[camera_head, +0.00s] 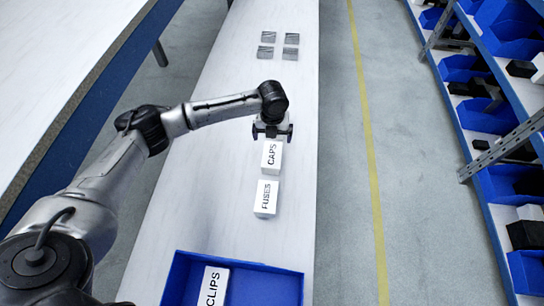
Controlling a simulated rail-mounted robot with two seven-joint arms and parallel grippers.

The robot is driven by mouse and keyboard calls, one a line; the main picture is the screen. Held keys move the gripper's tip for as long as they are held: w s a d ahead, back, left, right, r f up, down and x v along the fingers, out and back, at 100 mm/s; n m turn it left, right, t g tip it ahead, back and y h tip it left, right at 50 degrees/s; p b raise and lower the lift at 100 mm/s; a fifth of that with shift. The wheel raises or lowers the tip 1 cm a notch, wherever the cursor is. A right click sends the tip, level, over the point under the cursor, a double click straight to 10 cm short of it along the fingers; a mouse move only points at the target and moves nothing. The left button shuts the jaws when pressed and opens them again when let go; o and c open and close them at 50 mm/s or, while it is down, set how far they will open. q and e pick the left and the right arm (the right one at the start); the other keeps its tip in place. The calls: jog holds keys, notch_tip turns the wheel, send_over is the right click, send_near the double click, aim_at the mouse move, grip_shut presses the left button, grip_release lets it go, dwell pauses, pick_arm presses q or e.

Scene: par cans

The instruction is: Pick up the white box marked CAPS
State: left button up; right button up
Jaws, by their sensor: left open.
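The white box marked CAPS (271,157) stands on the long white table, near the middle of the head view. My left gripper (272,136) is at the far end of this box, pointing down, with its fingers apart. The gripper hides the far end of the box, and I cannot tell whether the fingers touch it. A white box marked FUSES (266,199) stands just nearer to me. My right gripper is not in view.
A blue tray (284,286) at the near end of the table holds a white box marked CLIPS (213,287). Several grey squares (267,38) lie at the far end. Shelves with blue bins (490,116) stand to the right, past a clear floor (345,170).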

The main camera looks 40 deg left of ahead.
aim_at(272, 154)
pick_arm(q)
notch_tip(272, 154, down, 8)
jog(key=shift+f+b, duration=0.25)
jog(key=shift+b, duration=0.8)
jog(key=shift+s+f+b, duration=0.15)
jog(key=shift+f+b, duration=0.75)
jog(key=shift+f, duration=1.75)
jog(key=shift+c, duration=0.2)
jog(key=shift+r, duration=0.1)
jog(key=c, duration=1)
